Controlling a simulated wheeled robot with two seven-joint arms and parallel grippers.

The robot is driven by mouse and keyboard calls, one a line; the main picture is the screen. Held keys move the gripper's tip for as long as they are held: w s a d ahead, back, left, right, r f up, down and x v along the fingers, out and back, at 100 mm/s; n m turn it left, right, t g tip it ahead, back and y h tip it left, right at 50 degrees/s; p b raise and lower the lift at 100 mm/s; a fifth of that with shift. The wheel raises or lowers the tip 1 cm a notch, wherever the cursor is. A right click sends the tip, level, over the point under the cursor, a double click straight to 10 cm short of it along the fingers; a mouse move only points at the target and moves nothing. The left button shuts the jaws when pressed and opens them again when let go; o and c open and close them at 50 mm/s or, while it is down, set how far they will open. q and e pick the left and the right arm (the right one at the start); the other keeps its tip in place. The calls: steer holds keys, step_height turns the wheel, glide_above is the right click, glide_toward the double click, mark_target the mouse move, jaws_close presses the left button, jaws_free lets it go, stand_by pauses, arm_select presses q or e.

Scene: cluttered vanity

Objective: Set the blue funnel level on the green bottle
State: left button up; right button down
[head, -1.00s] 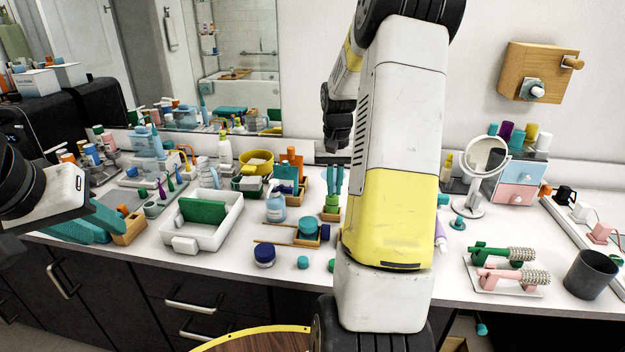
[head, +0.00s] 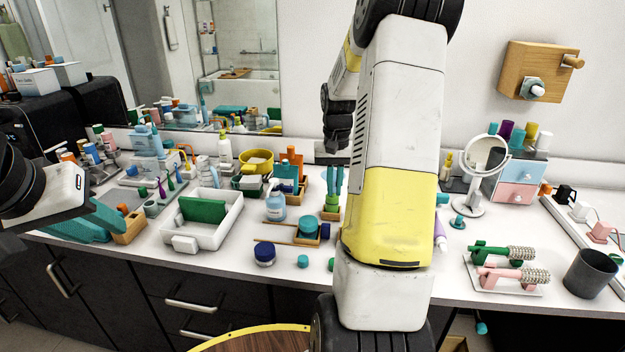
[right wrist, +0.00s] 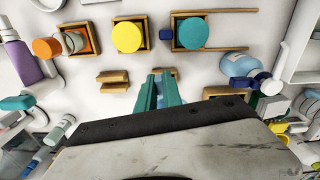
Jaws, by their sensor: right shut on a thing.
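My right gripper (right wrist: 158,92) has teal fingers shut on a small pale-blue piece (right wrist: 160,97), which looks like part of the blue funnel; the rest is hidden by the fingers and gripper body. In the head view the right gripper (head: 334,180) points straight down. Directly below its tips is a green object (head: 331,203), probably the green bottle, in a wooden holder. I cannot tell whether the funnel touches it or is level. My left gripper (head: 103,215) is at the far left over the counter, its finger opening unclear.
My right arm hides the counter's middle. A blue soap bottle (head: 276,207), a teal-lidded jar (head: 308,226) and a dark-blue jar (head: 264,254) stand left of the green object. A yellow round thing (right wrist: 127,37) and a purple tube (right wrist: 20,60) are close by in the right wrist view.

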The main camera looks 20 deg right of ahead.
steer(key=shift+f, duration=0.75)
steer(key=c, duration=1.4)
jaws_free()
step_height(320, 180, up, 8)
steer(key=shift+f, duration=0.1)
steer(key=s+a+r+n+t, duration=0.2)
steer(key=s+a+r+t, duration=0.1)
steer(key=s+a+r, duration=0.55)
steer(key=s+a+r+n+t+y, duration=0.2)
steer(key=s+a+n+t, duration=0.1)
steer(key=s+a, duration=0.8)
steer(key=shift+s+a, duration=0.15)
steer(key=shift+s, duration=0.6)
